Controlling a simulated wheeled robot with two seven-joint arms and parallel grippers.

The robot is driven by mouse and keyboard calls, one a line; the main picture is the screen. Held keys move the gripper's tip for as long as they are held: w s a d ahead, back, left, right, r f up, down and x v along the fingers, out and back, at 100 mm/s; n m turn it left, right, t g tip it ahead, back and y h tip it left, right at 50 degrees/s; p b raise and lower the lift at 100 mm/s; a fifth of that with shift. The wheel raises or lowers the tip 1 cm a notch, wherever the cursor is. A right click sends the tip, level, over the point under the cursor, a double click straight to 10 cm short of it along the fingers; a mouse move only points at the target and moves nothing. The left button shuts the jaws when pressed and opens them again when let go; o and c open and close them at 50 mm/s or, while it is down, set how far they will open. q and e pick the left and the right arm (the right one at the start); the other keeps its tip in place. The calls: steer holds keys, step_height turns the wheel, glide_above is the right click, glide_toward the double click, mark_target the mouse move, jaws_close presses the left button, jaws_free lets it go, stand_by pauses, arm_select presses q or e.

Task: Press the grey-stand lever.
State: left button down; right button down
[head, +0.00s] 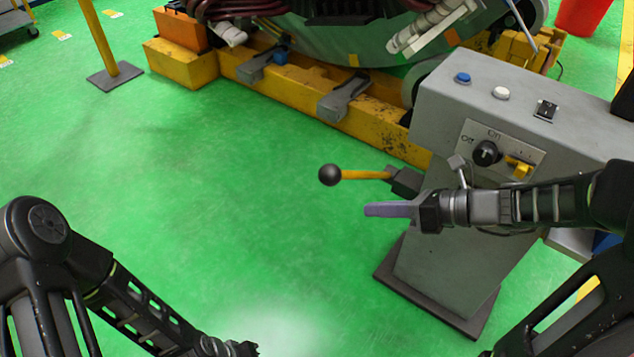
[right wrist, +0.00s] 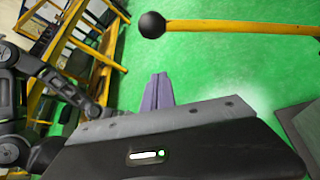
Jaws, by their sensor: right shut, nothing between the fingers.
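The grey stand (head: 450,250) stands at the right of the head view, with a control panel on its sloped top. Its lever (head: 362,175) sticks out to the left as a yellow rod with a black ball (head: 330,175) at the end. In the right wrist view the lever's ball (right wrist: 151,25) and yellow rod (right wrist: 240,28) cross the top right. My right gripper (head: 372,210) is shut and empty, just below the rod in the head view and apart from the ball. Its fingers show in the wrist view (right wrist: 158,92). My left gripper (head: 245,349) is at the bottom edge, its fingers unclear.
A yellow machine base (head: 300,100) with grey brackets runs behind the stand. A yellow post (head: 98,35) on a dark plate stands at upper left. A red bin (head: 582,15) is at top right. The green floor left of the stand is clear.

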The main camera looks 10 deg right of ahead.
steer(key=shift+s+a+r, duration=0.1)
steer(key=shift+s+r, duration=0.05)
steer(key=shift+a, duration=0.1)
steer(key=b+x, duration=0.4)
steer(key=x, duration=0.6)
steer(key=r, duration=0.1)
steer(key=w+r, duration=0.1)
steer(key=d+r+p, duration=0.1)
steer(key=shift+w+r, duration=0.25)
steer(key=shift+w, duration=0.05)
